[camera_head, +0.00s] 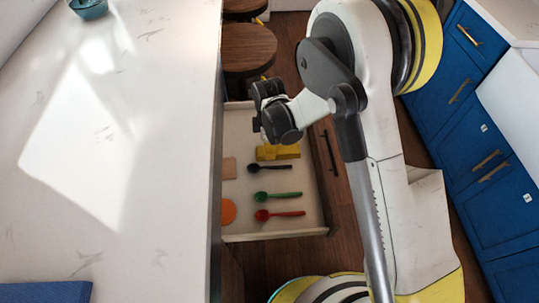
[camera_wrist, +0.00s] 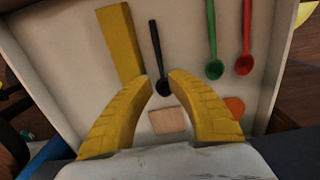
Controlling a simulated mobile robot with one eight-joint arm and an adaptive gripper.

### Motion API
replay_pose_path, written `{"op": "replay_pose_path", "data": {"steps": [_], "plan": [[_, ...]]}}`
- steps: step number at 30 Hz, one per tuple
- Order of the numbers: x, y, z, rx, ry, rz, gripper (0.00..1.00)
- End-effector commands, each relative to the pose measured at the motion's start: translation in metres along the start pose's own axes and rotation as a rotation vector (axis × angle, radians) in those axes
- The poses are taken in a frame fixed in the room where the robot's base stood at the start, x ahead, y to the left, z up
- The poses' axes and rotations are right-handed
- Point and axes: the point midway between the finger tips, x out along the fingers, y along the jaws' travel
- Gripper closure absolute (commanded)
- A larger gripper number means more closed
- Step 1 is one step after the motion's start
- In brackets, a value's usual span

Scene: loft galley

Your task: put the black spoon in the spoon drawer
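The black spoon (camera_head: 270,168) lies in the open drawer (camera_head: 318,208), between a yellow block and a green spoon. In the wrist view the black spoon (camera_wrist: 157,48) has its handle pointing up the picture and its bowl between my fingertips. My gripper (camera_wrist: 161,80) is open, its two yellow fingers spread and nothing held between them. In the head view my wrist is above the far part of the drawer and the fingertips are hard to make out. I cannot tell the exact height of the fingers above the spoon.
The drawer also holds the yellow block (camera_head: 278,152), green spoon (camera_head: 278,196), red spoon (camera_head: 280,214), an orange disc (camera_head: 228,211) and a tan square (camera_head: 229,168). A white counter (camera_head: 150,200) borders it on the left. Wooden stools (camera_head: 248,48) stand beyond; blue cabinets (camera_head: 490,140) are right.

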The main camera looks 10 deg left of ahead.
Motion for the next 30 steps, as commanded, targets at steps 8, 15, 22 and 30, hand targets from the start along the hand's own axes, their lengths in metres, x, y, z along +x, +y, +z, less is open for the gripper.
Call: {"op": "replay_pose_path", "data": {"steps": [8, 15, 22, 30], "plan": [[-0.019, 0.000, 0.000, 0.000, 0.000, 0.000, 0.80], [-0.043, 0.002, 0.014, 0.076, 0.007, 0.024, 0.80], [-0.150, -0.013, 0.079, 0.458, 0.059, 0.145, 0.80], [-0.250, -0.077, 0.158, 0.976, 0.168, 0.308, 0.80]]}}
